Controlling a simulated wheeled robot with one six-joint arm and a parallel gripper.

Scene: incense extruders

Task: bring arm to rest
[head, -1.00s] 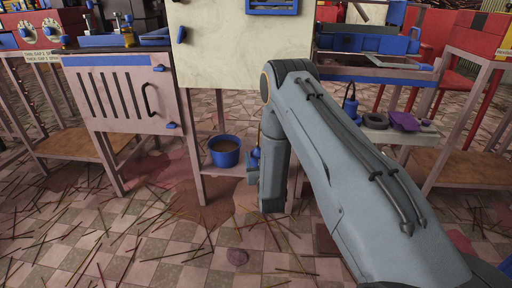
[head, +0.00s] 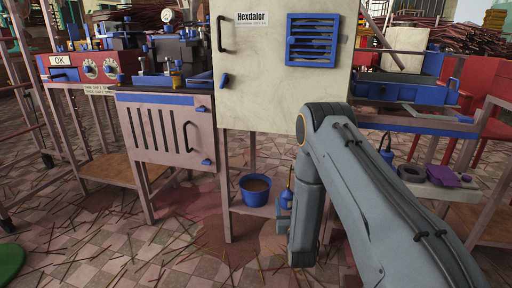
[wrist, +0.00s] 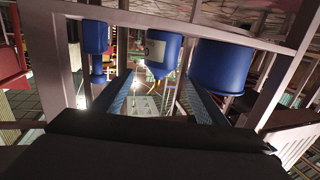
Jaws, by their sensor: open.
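My arm reaches in from the lower right of the head view, and its front link hangs down before the machine stand. My gripper is hidden behind that link in the head view. In the wrist view my gripper (wrist: 158,88) is open, its two blue textured fingers apart with nothing held between them. Blue bottles with nozzles (wrist: 163,52) and a blue bucket (wrist: 222,68) show upside down near the fingers. I cannot tell how close they are. In the head view the bucket (head: 256,190) stands left of my arm, a blue bottle (head: 285,198) right beside it.
A cream cabinet (head: 250,95) stands behind my arm. A pink slatted panel (head: 165,135) is at left. A small table (head: 455,185) with grey and purple parts is at right. Scattered sticks litter the tiled floor (head: 150,255); a green round thing (head: 10,262) lies lower left.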

